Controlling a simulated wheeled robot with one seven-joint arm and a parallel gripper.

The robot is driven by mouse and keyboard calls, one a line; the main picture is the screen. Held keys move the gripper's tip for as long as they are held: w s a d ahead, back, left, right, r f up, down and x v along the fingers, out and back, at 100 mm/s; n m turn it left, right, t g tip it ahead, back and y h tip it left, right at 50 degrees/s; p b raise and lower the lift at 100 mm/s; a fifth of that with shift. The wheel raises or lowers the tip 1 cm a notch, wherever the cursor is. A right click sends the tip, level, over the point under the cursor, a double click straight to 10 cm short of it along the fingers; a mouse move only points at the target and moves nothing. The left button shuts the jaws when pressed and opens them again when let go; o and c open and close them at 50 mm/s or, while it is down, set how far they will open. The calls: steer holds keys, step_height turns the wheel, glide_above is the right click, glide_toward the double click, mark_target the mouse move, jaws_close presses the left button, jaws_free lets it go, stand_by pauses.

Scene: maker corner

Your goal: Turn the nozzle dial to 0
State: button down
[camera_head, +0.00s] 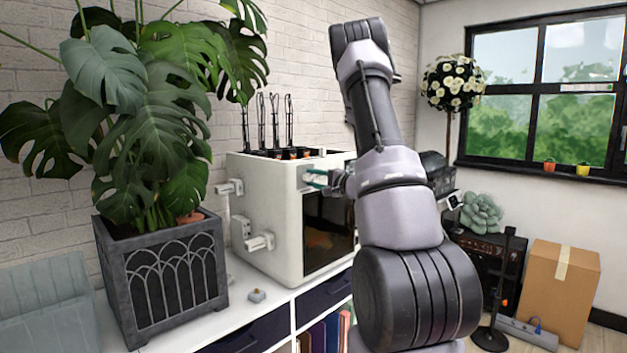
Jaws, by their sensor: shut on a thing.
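The white boxy machine (268,215) stands on the white cabinet, with a dark glass front door (327,235). My gripper (314,180) is at the upper left of its front face, above the door. Its fingers, with a teal-green part showing, reach the panel and are shut on what appears to be the nozzle dial. The dial itself is hidden by the fingers, and its pointer and any numbers cannot be read. My arm covers the right part of the machine's front.
Black rods (275,122) stand on the machine's top. White knobs or brackets (259,242) stick out of its left side. A large potted plant (165,280) stands to the left on the cabinet top (262,312). A cardboard box (560,295) and black stand (504,275) are at right.

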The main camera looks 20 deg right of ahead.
steer(key=n, duration=0.6)
stand_by(0.6)
steer(key=shift+c, duration=2.3)
jaws_free()
steer(key=v, duration=1.1)
